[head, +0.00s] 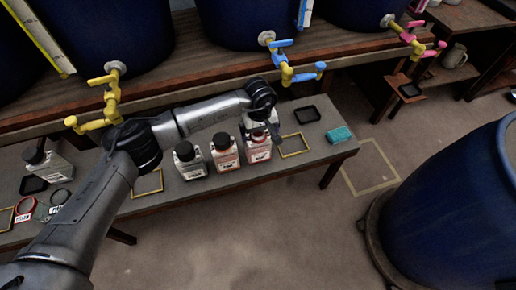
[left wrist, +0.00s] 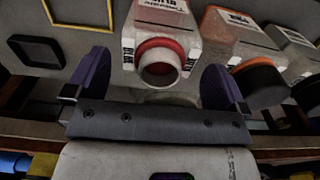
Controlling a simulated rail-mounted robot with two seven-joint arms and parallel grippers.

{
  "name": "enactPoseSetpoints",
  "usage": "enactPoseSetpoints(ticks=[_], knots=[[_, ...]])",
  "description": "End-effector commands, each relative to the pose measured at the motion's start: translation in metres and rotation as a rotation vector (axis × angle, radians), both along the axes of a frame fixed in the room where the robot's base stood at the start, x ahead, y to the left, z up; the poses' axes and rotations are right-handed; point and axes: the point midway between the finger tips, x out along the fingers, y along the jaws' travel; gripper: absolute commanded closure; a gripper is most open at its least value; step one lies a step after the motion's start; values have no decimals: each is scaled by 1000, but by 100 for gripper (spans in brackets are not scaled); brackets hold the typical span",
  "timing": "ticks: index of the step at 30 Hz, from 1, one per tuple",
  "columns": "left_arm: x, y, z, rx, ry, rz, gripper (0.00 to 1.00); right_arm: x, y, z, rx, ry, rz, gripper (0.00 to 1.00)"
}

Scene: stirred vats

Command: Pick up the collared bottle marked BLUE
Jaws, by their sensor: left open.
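A pale bottle with a red collar (head: 258,152) stands upright on the low bench in the head view, at the right end of a row of bottles. In the left wrist view the collared bottle (left wrist: 163,57) shows its open neck and red collar. Small dark lettering beside the collar seems to read BLUE, but it is hard to make out. My left gripper (head: 262,122) is over this bottle in the head view. Its purple fingers (left wrist: 157,82) are spread on either side of the neck, with gaps, not closed on it. My right gripper is not in view.
An orange-tinted bottle (head: 225,155) and a white bottle (head: 189,162), both black-capped, stand close to the left. A yellow frame (head: 294,145), a black tray (head: 307,115) and a teal sponge (head: 339,134) lie to the right. Blue vats with taps rise behind.

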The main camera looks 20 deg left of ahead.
Motion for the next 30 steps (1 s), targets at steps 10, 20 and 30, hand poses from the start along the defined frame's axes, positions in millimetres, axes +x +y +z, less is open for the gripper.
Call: enactPoseSetpoints(ticks=[10,20,30], knots=[[-2,0,-29,-2,2,-1,0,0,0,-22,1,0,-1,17],[-2,0,-54,-1,0,0,0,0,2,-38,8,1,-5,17],[-3,0,-53,-1,1,0,18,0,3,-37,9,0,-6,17]])
